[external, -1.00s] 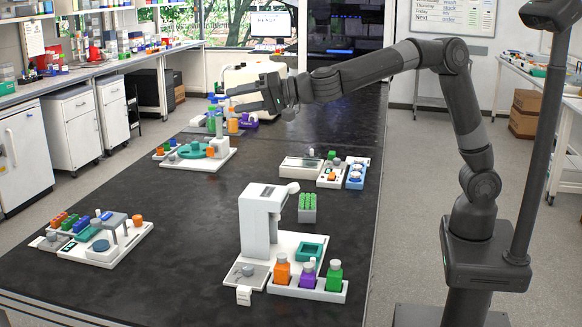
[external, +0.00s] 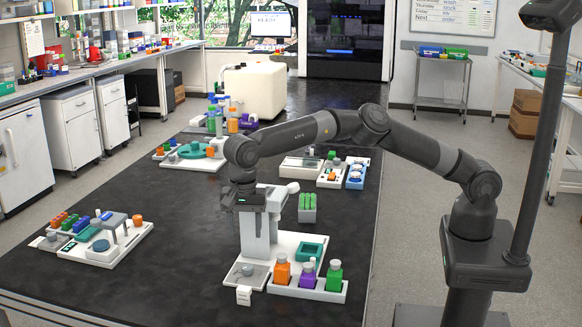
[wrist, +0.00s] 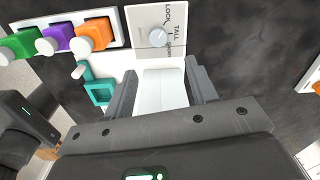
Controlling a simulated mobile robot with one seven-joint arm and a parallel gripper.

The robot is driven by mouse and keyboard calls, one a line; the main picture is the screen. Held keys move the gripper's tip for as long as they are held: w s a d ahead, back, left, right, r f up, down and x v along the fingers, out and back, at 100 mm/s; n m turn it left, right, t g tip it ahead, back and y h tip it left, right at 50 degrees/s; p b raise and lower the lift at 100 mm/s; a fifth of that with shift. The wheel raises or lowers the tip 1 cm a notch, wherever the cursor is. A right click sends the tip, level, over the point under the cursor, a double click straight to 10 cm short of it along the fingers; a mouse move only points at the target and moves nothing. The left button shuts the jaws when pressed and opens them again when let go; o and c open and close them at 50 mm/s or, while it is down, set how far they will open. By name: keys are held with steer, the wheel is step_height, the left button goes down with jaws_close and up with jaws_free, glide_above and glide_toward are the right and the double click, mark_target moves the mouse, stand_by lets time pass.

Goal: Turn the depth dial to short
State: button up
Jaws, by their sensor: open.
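The depth dial (wrist: 157,37) is a small round grey knob on a light plate marked LOCK, TALL and a smaller word that looks like SHORT. In the external view the dial (external: 248,270) sits low at the front of the white dispenser stand (external: 262,225). Its pointer direction is too small to tell. My gripper (wrist: 161,88) is open and points down over the stand, its two fingers on either side of the white column. It also shows in the external view (external: 256,222), above and behind the dial. The fingers do not touch the dial.
Orange, purple and green capped bottles (wrist: 58,38) stand in a white rack beside the dial plate. A teal square holder (wrist: 100,92) is next to the column. A green tube rack (external: 307,207) stands behind right.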

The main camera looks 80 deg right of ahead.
mark_target(247, 267)
step_height(247, 267, down, 11)
steer(key=shift+s, duration=0.1)
stand_by(0.4)
steer(key=c, duration=1)
steer(key=shift+o, duration=0.2)
